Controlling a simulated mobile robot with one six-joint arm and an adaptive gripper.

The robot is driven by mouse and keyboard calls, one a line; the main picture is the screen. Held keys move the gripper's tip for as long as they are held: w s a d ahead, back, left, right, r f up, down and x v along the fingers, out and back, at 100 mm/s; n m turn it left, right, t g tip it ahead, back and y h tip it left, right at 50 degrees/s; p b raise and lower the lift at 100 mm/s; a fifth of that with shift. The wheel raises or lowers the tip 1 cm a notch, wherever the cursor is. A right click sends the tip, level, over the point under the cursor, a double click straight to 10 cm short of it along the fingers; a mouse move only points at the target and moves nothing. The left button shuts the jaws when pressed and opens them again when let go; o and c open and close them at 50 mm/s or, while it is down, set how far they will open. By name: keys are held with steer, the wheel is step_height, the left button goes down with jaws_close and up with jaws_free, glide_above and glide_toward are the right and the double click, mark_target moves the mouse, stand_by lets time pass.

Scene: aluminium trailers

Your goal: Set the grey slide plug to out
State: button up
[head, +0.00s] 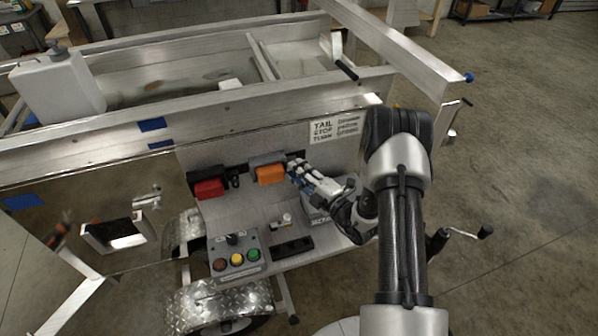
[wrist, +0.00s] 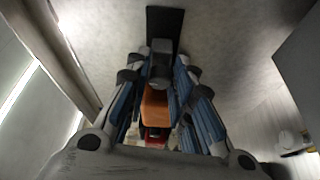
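A grey block, which looks like the grey slide plug (wrist: 161,48), sits against a black plate (wrist: 166,20) in the wrist view. In the head view my gripper (head: 293,169) is at the panel, just right of the orange lamp (head: 270,175), and mostly hides the plug. How far the plug is pulled out cannot be told.
A red lamp (head: 209,188) sits left of the orange one. Below are a control box (head: 236,257) with coloured buttons and a black slotted strip (head: 292,247). The trailer's aluminium rail (head: 225,107) runs above the panel. Open floor lies to the right.

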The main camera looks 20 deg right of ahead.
jaws_close()
steer(key=d, duration=0.3)
steer(key=shift+d, duration=0.15)
stand_by(0.3)
steer(key=o, duration=0.5)
jaws_free()
steer(key=shift+d, duration=0.1)
